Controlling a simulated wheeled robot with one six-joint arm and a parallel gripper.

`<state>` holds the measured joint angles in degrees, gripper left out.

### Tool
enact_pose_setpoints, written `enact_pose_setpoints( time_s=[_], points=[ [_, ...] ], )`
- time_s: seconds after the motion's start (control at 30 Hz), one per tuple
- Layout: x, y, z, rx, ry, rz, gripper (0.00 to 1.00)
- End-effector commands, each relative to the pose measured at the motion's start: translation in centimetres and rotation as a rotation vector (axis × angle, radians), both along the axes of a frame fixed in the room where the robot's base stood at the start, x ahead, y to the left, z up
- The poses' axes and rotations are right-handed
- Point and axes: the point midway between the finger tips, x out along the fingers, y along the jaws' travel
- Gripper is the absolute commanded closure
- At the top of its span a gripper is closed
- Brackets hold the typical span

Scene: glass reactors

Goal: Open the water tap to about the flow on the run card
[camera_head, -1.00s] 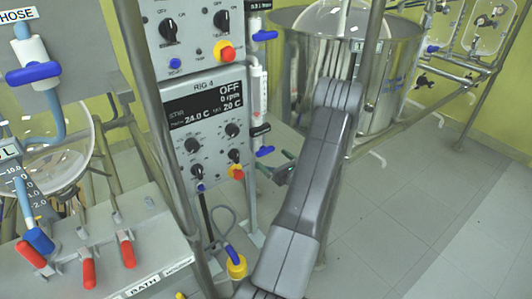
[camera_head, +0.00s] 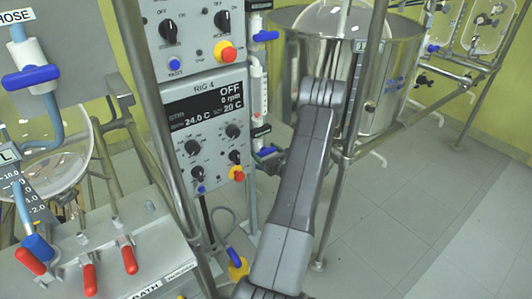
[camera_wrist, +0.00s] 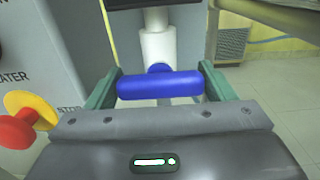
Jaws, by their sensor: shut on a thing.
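The tap with a blue bar handle (camera_wrist: 160,85) sits under a white vertical fitting (camera_wrist: 158,45) in the wrist view. The handle lies crosswise, level in that picture. My gripper (camera_wrist: 158,88) has its green fingers at the handle's two ends and is shut on it. In the head view the blue handle (camera_head: 267,151) shows at the foot of the clear flow tube (camera_head: 257,90), beside the control panel. My arm hides most of the gripper there. The tube's reading is too small to tell. No run card can be read.
The RIG 4 panel (camera_head: 205,120) reads OFF, 0 rpm, with knobs and a red-yellow button (camera_head: 237,174) close by. A second blue tap (camera_head: 265,35) is higher up. A steel vessel (camera_head: 390,70) and frame posts stand right. Floor (camera_head: 410,210) at right is clear.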

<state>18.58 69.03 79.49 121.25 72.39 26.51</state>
Motion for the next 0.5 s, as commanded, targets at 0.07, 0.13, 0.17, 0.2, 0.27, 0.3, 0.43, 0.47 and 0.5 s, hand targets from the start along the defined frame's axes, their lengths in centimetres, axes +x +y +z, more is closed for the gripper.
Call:
enact_pose_setpoints(
  time_s=[0.07,0.13,0.17,0.2,0.27,0.3,0.43,0.47,0.5],
  points=[
    [-0.01,0.0,-0.05,-0.002,-0.002,0.0,0.46],
    [-0.02,0.0,-0.13,-0.008,-0.006,0.0,0.46],
    [-0.02,0.0,-0.18,-0.012,-0.009,0.0,0.46],
    [-0.03,0.0,-0.25,-0.019,-0.014,0.0,0.46],
    [-0.03,0.0,-0.35,-0.036,-0.025,0.0,0.46],
    [-0.03,0.0,-0.41,-0.049,-0.036,0.0,0.46],
    [-0.03,0.02,-0.63,-0.111,-0.082,0.001,0.46],
    [-0.03,0.03,-0.69,-0.128,-0.094,0.001,0.46],
    [-0.04,0.03,-0.74,-0.153,-0.114,0.001,0.46]
  ],
)
